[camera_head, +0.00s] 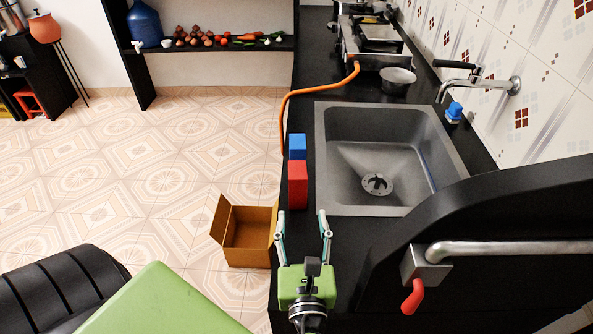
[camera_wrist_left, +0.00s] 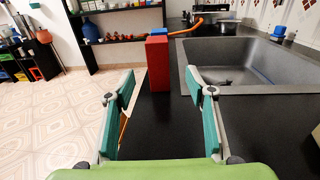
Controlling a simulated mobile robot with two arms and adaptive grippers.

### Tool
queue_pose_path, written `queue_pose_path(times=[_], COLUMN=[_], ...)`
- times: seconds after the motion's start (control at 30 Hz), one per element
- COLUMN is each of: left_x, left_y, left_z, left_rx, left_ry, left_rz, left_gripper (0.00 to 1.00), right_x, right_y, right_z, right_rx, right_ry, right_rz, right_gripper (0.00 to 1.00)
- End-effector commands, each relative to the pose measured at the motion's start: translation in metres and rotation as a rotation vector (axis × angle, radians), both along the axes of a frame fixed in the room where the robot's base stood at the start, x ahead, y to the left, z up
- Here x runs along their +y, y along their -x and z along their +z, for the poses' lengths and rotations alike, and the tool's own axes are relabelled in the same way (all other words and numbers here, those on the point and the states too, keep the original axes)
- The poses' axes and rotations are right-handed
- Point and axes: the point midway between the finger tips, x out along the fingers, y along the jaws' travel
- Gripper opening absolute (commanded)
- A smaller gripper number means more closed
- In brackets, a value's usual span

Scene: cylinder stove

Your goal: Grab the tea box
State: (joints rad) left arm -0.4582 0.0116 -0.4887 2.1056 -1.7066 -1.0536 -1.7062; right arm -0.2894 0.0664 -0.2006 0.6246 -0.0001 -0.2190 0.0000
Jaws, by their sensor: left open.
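Two upright boxes stand in line along the left edge of the black counter, a red box (camera_head: 297,185) nearer and a blue box (camera_head: 297,146) just behind it. Neither shows a readable label, so I cannot tell which is the tea box. In the left wrist view the red box (camera_wrist_left: 158,63) stands ahead between the fingers, hiding most of the blue box (camera_wrist_left: 159,32). My left gripper (camera_head: 302,214) is open and empty, low over the counter. Its fingertips point at the red box and appear just short of it. My right gripper does not show.
A sink (camera_head: 376,207) lies right of the boxes. An orange hose (camera_head: 287,98) runs along the counter's left edge. An open cardboard box (camera_head: 248,240) is on the floor at left. A dark curved form with a steel bar (camera_head: 490,247) fills the lower right.

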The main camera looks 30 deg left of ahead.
Motion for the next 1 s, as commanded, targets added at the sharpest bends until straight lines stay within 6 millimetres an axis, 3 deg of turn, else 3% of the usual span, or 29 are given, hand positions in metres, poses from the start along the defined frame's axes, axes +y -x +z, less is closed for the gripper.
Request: queue_pose_path(times=[0.17,0.47,0.67,1.0], left_x=[0.012,0.044,0.053,0.082], left_y=[-0.017,-0.061,-0.072,-0.106], left_z=[0.002,0.001,0.000,-0.003], left_rx=[-0.003,-0.001,0.000,0.000], left_ry=[0.000,-0.001,0.000,0.001], left_rz=[0.002,0.001,0.000,0.000], left_gripper=[0.50,0.50,0.50,0.50], right_x=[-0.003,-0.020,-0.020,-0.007], right_y=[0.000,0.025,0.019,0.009], right_z=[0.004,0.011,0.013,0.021], right_rx=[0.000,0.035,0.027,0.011], right_ry=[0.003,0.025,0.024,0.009], right_rz=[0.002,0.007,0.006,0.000], right_gripper=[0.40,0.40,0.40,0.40])
